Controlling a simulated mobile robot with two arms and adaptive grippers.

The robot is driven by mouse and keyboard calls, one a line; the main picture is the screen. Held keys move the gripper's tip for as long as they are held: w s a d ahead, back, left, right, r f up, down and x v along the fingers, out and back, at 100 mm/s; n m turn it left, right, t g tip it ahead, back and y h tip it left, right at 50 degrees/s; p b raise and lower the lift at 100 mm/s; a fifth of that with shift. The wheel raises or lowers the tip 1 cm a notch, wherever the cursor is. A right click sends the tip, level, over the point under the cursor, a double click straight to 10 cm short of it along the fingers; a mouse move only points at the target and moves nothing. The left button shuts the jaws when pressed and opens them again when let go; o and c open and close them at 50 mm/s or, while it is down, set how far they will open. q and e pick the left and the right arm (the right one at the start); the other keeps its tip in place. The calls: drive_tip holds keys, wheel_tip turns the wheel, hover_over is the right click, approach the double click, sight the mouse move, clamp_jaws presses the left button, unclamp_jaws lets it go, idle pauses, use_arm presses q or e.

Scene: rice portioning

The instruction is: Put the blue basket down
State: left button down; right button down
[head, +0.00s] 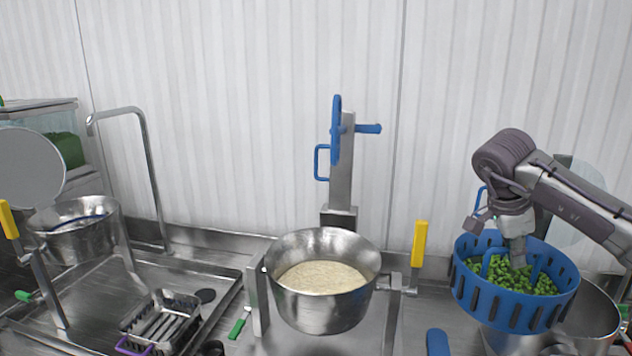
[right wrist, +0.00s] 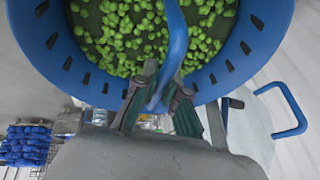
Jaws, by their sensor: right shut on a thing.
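The blue basket (head: 508,301) is round with slotted walls and holds green peas or similar pieces (head: 520,278). It is at the right of the head view, tilted a little, over a steel pot (head: 597,318). I cannot tell whether it touches the pot. My right gripper (head: 516,258) reaches down into the basket from above and is shut on its blue handle. The right wrist view shows the fingers (right wrist: 155,95) closed around the handle (right wrist: 176,45), with the basket wall (right wrist: 262,25) around the green pieces. My left gripper is out of view.
A steel pot of rice (head: 322,312) stands at the centre, with a yellow handle (head: 419,243) between it and the basket. Another steel pot (head: 82,240) is at the left. A blue-handled column (head: 341,180) rises behind.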

drive_tip(key=shift+s+a+f+n, duration=0.15)
drive_tip(key=shift+s+a+n, duration=0.05)
drive_tip(key=shift+s+n, duration=0.1)
drive_tip(key=s+a+f+n+t+y, duration=0.1)
drive_tip(key=s+a+f+n+y, duration=0.1)
drive_tip(key=s+a+n, duration=0.5)
drive_tip(key=s+a+f+n+t+y, duration=0.2)
drive_tip(key=s+a+f+n+y, duration=0.1)
drive_tip(key=s+a+n, duration=0.5)
drive_tip(key=shift+s+a+f+n+y, duration=0.25)
drive_tip(key=shift+a+n+y, duration=0.25)
drive_tip(key=shift+a, duration=0.55)
drive_tip(key=shift+w, duration=0.1)
drive_tip(key=shift+f+b, duration=0.7)
drive_tip(key=shift+f, duration=0.1)
